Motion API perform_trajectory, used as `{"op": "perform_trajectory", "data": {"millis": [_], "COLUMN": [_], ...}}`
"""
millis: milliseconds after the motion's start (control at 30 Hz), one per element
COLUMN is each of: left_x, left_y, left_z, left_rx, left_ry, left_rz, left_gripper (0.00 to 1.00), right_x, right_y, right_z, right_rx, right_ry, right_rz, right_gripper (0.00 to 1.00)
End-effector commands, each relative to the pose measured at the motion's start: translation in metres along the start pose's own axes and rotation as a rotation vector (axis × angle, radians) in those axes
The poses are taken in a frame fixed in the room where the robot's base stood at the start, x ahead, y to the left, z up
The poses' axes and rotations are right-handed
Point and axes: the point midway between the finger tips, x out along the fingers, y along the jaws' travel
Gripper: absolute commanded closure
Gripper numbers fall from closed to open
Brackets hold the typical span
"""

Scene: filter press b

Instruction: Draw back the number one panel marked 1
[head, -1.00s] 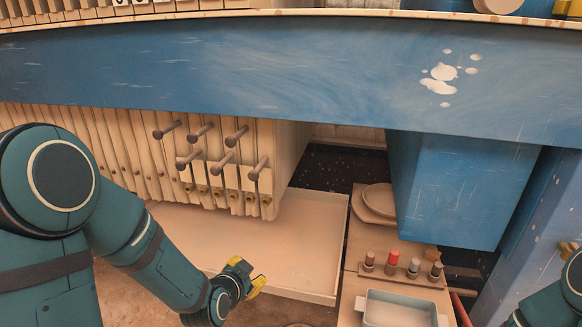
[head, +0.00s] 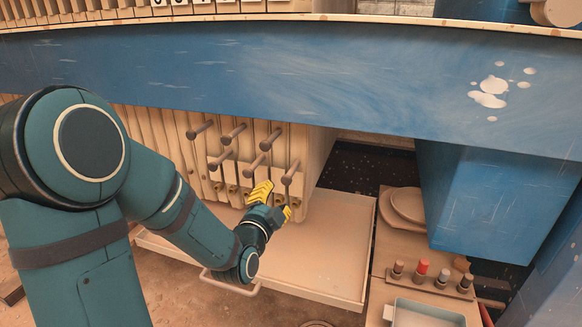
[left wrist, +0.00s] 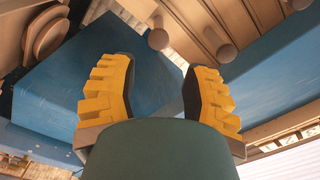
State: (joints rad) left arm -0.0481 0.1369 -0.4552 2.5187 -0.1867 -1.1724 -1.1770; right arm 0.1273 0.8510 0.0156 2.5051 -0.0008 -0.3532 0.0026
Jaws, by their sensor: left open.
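Pale upright panels (head: 322,150) hang in a row below the blue beam, several with a brown peg handle (head: 200,130) sticking out. No mark 1 can be read on them, so I cannot tell which is number one. My left gripper (head: 277,197) is open and empty, its yellow fingers just below the lower peg handles, close to the panels' lower front. The left wrist view shows its fingers (left wrist: 150,72) spread, with round peg ends (left wrist: 158,39) beyond them and nothing between. My right gripper is out of view.
The blue beam (head: 300,85) spans above the panels; cut-off number tiles (head: 203,4) show at the top. A pale tray (head: 335,285) lies below. To the right are a blue box (head: 475,195), round plates (head: 408,204), a rack of small knobs (head: 420,272) and a grey bin (head: 425,315).

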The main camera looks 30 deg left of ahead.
Motion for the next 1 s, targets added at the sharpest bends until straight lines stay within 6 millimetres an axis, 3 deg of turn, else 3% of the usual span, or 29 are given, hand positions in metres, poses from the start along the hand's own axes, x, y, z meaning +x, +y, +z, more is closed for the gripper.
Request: {"op": "perform_trajectory", "data": {"millis": [167,500,700,1000], "left_x": [0.009,0.077,0.105,0.119], "left_y": [-0.001,0.003,0.003,0.002], "left_z": [-0.001,0.001,0.001,0.000], "left_rx": [0.000,-0.002,-0.003,-0.003], "left_ry": [-0.001,0.004,0.003,0.003], "left_rz": [0.008,0.003,0.003,0.003], "left_gripper": [0.52,0.52,0.52,0.52], "right_x": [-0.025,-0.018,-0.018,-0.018], "right_y": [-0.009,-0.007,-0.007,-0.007], "right_z": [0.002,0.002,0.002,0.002], "right_rx": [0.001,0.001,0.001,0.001], "right_ry": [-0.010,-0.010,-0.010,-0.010], "right_rz": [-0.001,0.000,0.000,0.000], "right_gripper": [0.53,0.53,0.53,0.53]}}
